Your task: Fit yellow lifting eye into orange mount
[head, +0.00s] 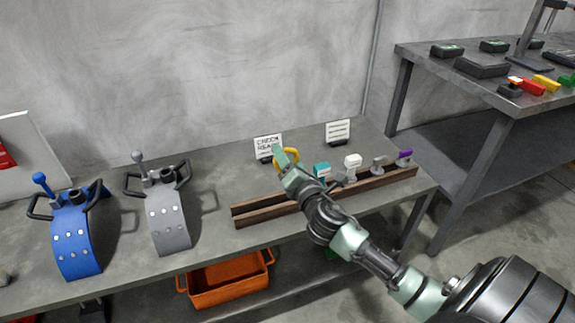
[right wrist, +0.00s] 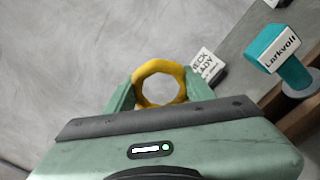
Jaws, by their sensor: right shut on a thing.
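The yellow lifting eye (head: 294,153) is a ring held at the tip of my right gripper (head: 287,160), above the back of the table near a small sign. In the right wrist view the yellow lifting eye (right wrist: 159,65) sits upright between the two green fingers, which are shut on its sides. Its lower part is hidden by the gripper body. I cannot make out an orange mount in either view. My left gripper is not in view.
A wooden rack (head: 270,212) holds teal (head: 322,169), white (head: 352,160), grey and purple (head: 404,153) tools. Blue (head: 75,240) and grey (head: 168,222) curved barrel pieces stand left. An orange crate (head: 230,282) sits below. A second table (head: 520,100) stands right.

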